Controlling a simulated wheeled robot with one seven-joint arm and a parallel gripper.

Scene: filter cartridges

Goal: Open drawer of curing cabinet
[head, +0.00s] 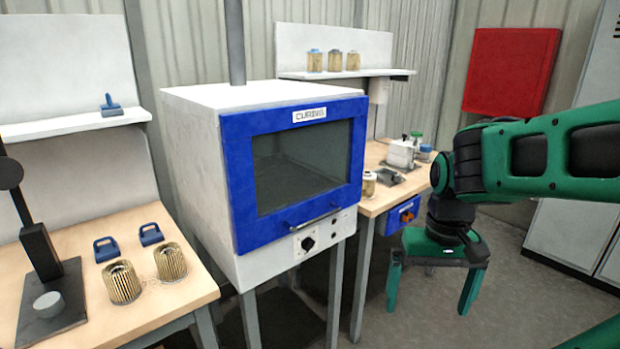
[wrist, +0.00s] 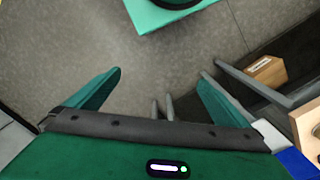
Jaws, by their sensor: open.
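The curing cabinet (head: 190,160) is a white box on grey legs with a blue-framed front door and a dark window, labelled "CURING". The door (head: 235,190) looks shut. A bar handle (head: 315,217) runs along its lower edge, above a white panel with a black knob (head: 307,243). My gripper (head: 428,300) hangs to the right of the cabinet, pointing down, with its two green fingers wide apart and nothing between them. It is clear of the handle. In the wrist view the open fingers (wrist: 155,88) show over grey floor.
The left bench (head: 110,290) holds two pleated filters, blue clips and a black stand. The right bench (head: 375,200) carries small containers and has a blue box with an orange front (head: 402,216) under its top. A red panel (head: 510,70) hangs behind my arm. Floor below my gripper is open.

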